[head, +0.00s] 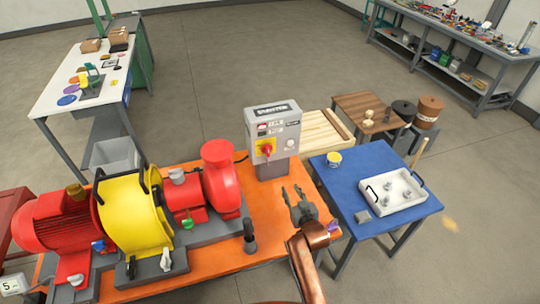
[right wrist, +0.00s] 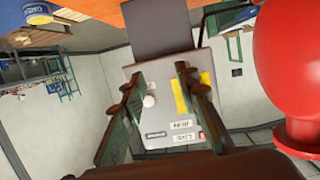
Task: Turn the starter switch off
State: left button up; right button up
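The grey starter box (head: 278,118) stands on the orange skid, tilted back label up top. Its red rotary switch (head: 267,149) sits on a yellow plate on the front face, with a white round knob (head: 290,143) to the right. My right gripper (head: 292,192) is open and empty, in front of and below the box, apart from it. In the right wrist view the box (right wrist: 165,125) appears upside down between the open fingers (right wrist: 160,78). There the yellow plate (right wrist: 181,95) is partly covered by one finger, and the switch is hidden. My left gripper is not in view.
A red and yellow pump (head: 135,215) fills the skid's left; its red flange (head: 221,160) stands near the box. A blue table (head: 350,190) with a white tray (head: 405,190) and a yellow tin (head: 334,160) is at right.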

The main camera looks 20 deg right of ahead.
aim_at(269, 152)
jog(key=w+a+r+t, duration=0.1)
jog(key=w+r, duration=0.1)
jog(key=w, duration=0.2)
jog(key=w+a+r+t, duration=0.1)
jog(key=w+a+r, duration=0.1)
jog(key=w, duration=0.3)
jog(key=w+a+r+t, duration=0.1)
jog(key=w+a+r, duration=0.1)
jog(key=w+r, duration=0.2)
jog(key=shift+w+r+y, duration=0.15)
jog(key=shift+w+y, duration=0.05)
jog(key=shift+y, duration=0.2)
jog(key=shift+w+d+p, duration=0.1)
jog(key=shift+w+p, duration=0.2)
jog(key=shift+w, duration=0.35)
jog(key=shift+c, duration=0.4)
grip_shut()
